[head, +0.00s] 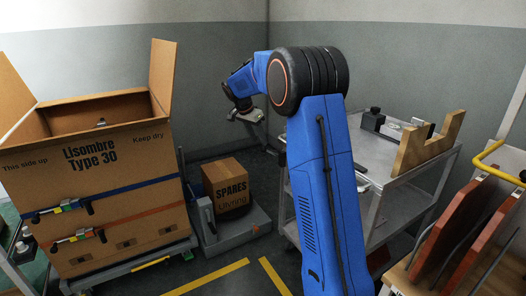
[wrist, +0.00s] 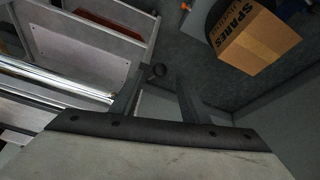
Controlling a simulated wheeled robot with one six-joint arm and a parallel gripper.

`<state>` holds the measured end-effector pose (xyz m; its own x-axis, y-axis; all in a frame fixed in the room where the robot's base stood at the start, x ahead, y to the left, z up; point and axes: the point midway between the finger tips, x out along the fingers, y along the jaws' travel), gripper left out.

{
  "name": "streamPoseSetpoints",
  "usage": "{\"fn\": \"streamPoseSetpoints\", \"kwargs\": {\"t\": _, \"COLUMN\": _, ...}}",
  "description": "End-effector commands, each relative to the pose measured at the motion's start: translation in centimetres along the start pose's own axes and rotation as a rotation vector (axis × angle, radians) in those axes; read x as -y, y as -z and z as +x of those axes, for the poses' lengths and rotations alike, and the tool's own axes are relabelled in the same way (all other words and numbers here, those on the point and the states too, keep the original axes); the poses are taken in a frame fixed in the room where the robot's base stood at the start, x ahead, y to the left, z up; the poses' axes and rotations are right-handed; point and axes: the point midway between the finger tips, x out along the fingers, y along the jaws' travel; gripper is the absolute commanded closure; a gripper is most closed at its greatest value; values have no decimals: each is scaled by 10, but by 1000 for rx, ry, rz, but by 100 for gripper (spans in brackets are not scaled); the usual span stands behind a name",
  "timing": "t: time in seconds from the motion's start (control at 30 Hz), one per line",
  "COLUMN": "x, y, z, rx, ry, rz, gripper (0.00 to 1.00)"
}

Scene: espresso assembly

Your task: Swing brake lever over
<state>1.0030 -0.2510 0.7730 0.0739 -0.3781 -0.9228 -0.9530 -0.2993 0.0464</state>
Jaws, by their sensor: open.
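My gripper (head: 246,113) hangs in the air at the end of my blue arm, between the large carton and the steel trolley. In the wrist view my gripper (wrist: 160,76) is open, its two dark fingers apart. A small dark round knob (wrist: 158,70) shows near the fingertips, closer to the left finger; it looks like the end of a lever, but its shaft is not clear. I cannot tell its depth or whether a finger touches it. The brake lever cannot be made out for certain in the head view, where my arm covers part of the trolley.
The steel trolley (head: 386,207) carries a wooden V-shaped stand (head: 428,143) and dark parts. The SPARES carton (head: 228,185) sits on a low grey platform (head: 245,230). A large strapped carton (head: 95,175) stands left. Wooden boards (head: 460,225) stand at right.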

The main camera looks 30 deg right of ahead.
Motion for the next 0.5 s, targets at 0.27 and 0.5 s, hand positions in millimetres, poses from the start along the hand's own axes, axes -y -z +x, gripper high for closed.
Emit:
{"fn": "streamPoseSetpoints", "kwargs": {"t": 0.27, "x": -1, "y": 0, "z": 48, "rx": 2, "ry": -2, "rz": -1, "gripper": 59}}
{"fn": "streamPoseSetpoints", "kwargs": {"t": 0.5, "x": 0, "y": 0, "z": 72, "rx": 0, "ry": -1, "rz": -1, "gripper": 59}}
